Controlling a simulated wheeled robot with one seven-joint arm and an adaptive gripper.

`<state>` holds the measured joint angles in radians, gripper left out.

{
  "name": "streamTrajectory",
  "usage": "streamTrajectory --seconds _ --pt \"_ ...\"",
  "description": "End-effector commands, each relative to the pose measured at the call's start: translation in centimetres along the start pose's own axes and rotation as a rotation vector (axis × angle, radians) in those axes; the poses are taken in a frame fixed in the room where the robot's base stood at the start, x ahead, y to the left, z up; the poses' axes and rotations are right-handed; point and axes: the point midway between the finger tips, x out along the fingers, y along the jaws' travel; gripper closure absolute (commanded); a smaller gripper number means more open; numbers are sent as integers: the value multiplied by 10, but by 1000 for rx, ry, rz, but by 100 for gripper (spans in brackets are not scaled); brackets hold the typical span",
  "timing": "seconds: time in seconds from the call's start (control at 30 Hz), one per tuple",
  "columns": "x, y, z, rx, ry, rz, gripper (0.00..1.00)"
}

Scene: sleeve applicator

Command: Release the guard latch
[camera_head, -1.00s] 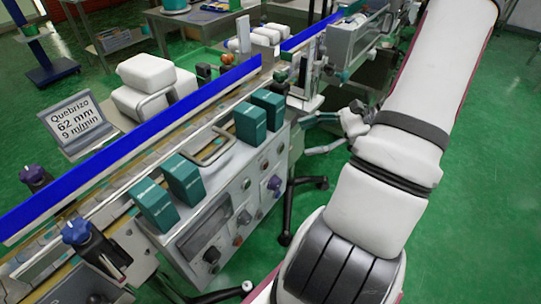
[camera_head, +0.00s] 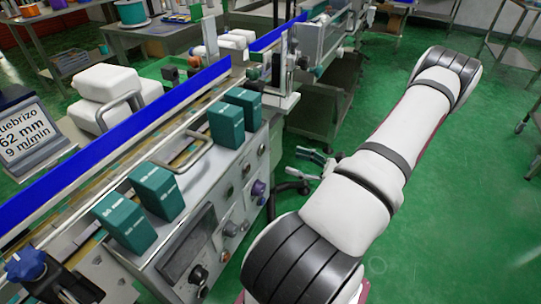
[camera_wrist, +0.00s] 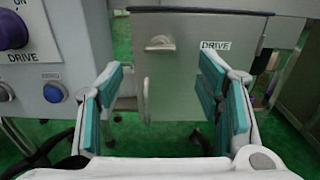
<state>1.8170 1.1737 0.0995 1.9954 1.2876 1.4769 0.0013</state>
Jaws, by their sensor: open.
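A grey metal guard panel (camera_wrist: 190,75) labelled "DRIVE" faces the wrist camera. A small metal latch (camera_wrist: 160,43) sits on its upper left part, and a thin vertical handle-like piece (camera_wrist: 146,100) is below it near the panel's left edge. My gripper (camera_wrist: 162,78) is open and empty, with one teal-padded finger to each side of the latch in the picture. The latch appears beyond the fingers, and no contact shows. In the head view my gripper (camera_head: 316,158) is low, right of the control cabinet; the latch cannot be made out there.
The control cabinet (camera_head: 205,235) with knobs stands to the left. In the wrist view a purple knob (camera_wrist: 12,30) and a blue button (camera_wrist: 53,93) are left of the gripper. Teal cartons (camera_head: 226,124) stand along the conveyor. Green floor (camera_head: 450,210) is open to the right.

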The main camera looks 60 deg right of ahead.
Motion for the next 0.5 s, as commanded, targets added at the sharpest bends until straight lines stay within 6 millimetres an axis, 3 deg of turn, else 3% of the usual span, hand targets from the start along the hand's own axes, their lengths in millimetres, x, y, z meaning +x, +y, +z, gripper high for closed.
streamTrajectory --seconds 0.3,0.5 --pt "62 1 -1 0 0 4 40" --pt "84 1 -1 0 1 2 40"
